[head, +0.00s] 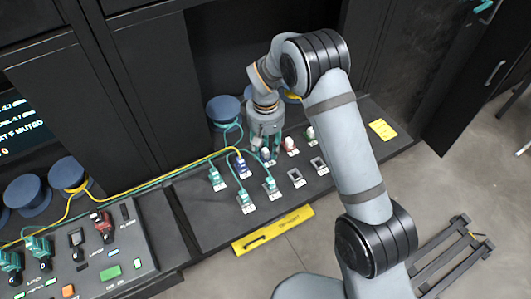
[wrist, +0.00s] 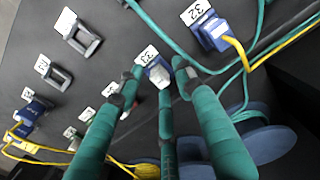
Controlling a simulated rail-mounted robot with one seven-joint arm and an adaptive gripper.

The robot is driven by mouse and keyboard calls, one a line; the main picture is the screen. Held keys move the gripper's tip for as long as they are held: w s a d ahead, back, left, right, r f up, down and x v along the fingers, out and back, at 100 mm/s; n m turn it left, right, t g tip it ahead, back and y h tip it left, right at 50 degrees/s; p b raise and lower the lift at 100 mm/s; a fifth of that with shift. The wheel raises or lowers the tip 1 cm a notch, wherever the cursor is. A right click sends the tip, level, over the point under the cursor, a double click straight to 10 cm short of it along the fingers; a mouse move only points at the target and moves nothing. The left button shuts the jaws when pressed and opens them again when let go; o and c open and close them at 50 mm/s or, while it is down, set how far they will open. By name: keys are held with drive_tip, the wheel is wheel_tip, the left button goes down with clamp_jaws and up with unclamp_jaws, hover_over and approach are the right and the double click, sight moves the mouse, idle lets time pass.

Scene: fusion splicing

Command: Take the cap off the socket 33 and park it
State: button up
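Socket 33 (wrist: 146,56) has a numbered white label and stands below the middle of the wrist view's top half. A small white-and-blue cap (wrist: 157,74) sits on it; it also shows in the head view (head: 265,156). My gripper (wrist: 160,78) has its teal fingers spread around the cap, with gaps visible at the left and right sides. Whether the middle finger touches the cap I cannot tell. In the head view my gripper (head: 265,148) points down over the socket row and partly hides the socket.
Socket 32 (wrist: 212,32) holds a blue connector with a yellow cable close by. Two empty square holders (head: 296,178) (head: 319,165) lie in front. Teal and yellow cables cross left; blue spools (head: 223,109) stand behind.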

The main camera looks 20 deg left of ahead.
sight(265, 150)
idle(0.7)
clamp_jaws()
idle(0.3)
idle(0.3)
drive_tip(key=shift+a+r, duration=0.1)
drive_tip(key=shift+r, duration=0.3)
drive_tip(key=shift+s+r+p, duration=0.15)
drive_tip(key=shift+r+p, duration=0.4)
drive_tip(key=shift+r, duration=0.05)
drive_tip(key=shift+w+r+p, duration=0.2)
drive_tip(key=shift+r+p, duration=0.15)
drive_tip(key=shift+r, duration=0.1)
drive_tip(key=shift+r+p, duration=1.15)
drive_tip(key=shift+r, duration=0.45)
